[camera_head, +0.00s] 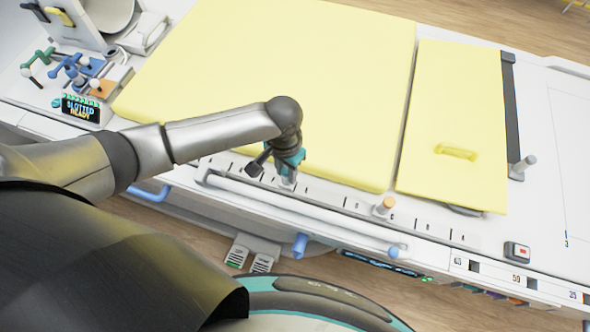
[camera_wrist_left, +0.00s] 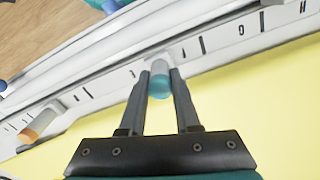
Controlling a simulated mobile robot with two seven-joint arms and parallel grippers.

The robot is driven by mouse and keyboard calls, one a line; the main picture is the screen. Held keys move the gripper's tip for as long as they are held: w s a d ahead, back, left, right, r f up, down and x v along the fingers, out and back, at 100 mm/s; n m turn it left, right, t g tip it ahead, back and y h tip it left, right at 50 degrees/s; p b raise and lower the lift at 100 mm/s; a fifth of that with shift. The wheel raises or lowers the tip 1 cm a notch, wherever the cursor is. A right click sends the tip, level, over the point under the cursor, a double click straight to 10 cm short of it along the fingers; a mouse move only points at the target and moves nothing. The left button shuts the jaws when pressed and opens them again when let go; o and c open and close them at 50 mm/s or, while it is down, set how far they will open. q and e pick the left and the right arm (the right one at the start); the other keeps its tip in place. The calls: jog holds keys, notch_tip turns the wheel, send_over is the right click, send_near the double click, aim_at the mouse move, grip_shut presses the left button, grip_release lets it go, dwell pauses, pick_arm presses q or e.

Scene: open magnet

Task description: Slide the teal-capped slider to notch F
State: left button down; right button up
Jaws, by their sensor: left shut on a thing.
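The teal-capped slider (camera_wrist_left: 159,88) stands on the white lettered rail (camera_wrist_left: 220,42) in the left wrist view, a pale post with a round teal cap. My left gripper (camera_wrist_left: 160,76) is shut on it, one finger on each side. In the head view the gripper (camera_head: 288,168) points down at the rail, and the slider's pale lower part (camera_head: 287,184) shows just below it. Tick marks and small letters line the rail. The letter nearest the slider is too small to read surely, so I cannot tell which notch it stands at.
An orange-capped slider (camera_head: 384,207) stands farther right on the same rail. A long white handrail (camera_head: 300,211) runs along the front edge. A large yellow pad (camera_head: 300,80) and a smaller yellow panel (camera_head: 455,110) lie behind the rail. A small dark display (camera_head: 80,108) stands at the left.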

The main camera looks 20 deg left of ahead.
pick_arm(q)
jog(key=a+p, duration=0.1)
jog(key=a, duration=0.5)
jog(key=shift+w+a+r+p, duration=0.1)
jog(key=shift+a+p, duration=0.15)
jog(key=shift+p, duration=0.15)
jog(key=shift+a, duration=0.3)
jog(key=shift+d, duration=0.1)
jog(key=c, duration=0.6)
grip_release()
notch_tip(320, 180, up, 15)
jog(key=shift+r+p, duration=0.1)
jog(key=shift+p, duration=0.65)
